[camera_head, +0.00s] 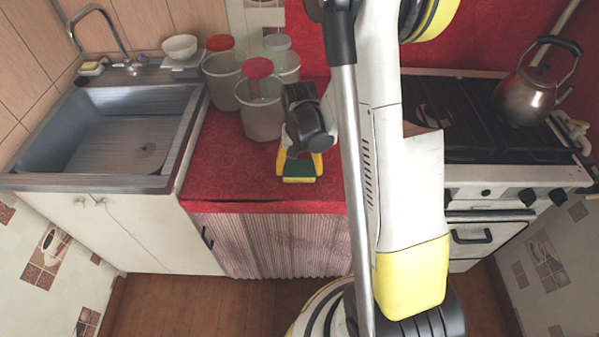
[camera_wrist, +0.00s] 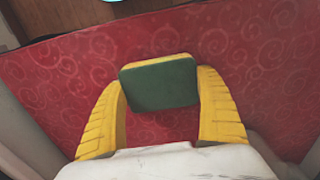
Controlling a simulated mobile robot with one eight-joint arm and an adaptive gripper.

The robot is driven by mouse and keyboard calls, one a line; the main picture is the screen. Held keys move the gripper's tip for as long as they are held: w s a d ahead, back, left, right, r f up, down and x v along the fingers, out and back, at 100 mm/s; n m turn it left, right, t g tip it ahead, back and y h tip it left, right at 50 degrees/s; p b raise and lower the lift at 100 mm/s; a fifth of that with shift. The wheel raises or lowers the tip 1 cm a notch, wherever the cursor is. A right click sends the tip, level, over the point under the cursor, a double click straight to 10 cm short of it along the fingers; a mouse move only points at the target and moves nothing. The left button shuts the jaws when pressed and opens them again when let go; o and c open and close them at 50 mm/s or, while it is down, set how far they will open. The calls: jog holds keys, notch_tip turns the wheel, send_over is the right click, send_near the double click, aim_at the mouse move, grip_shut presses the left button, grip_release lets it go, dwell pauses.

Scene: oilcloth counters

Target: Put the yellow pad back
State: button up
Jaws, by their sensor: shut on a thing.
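The yellow pad (camera_head: 299,171) is a small sponge with a dark green face. It is at my gripper (camera_head: 300,165), over the red counter near its front edge. In the wrist view the pad (camera_wrist: 158,82) sits between the two yellow fingers of my gripper (camera_wrist: 160,95), green face toward the camera and a yellow edge showing at the far side. The fingers are shut on its left and right ends. I cannot tell whether the pad touches the cloth. Part of it is hidden by the fingers in the head view.
The red counter (camera_head: 230,165) has several clear containers with red and grey lids (camera_head: 260,110) behind my gripper. A metal sink (camera_head: 110,140) is on the left, with a soap dish (camera_head: 92,69) and white bowl (camera_head: 180,47) at its back. A stove with a kettle (camera_head: 527,95) stands right.

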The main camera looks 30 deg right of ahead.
aim_at(299, 168)
jog(key=shift+f, duration=0.2)
jog(key=o, duration=1.1)
jog(key=shift+r, duration=0.1)
jog(key=shift+o, duration=0.2)
notch_tip(299, 168, up, 12)
jog(key=p, duration=0.5)
jog(key=s+a+r+n+t, duration=0.3)
jog(key=s+a+r, duration=0.2)
jog(key=r, duration=0.3)
jog(key=s+a+r+n+t, duration=0.3)
jog(key=s+a+r, duration=0.3)
jog(key=a+r, duration=0.2)
jog(key=shift+a+n+t, duration=0.2)
jog(key=shift+n+t, duration=0.2)
jog(key=shift+t, duration=0.2)
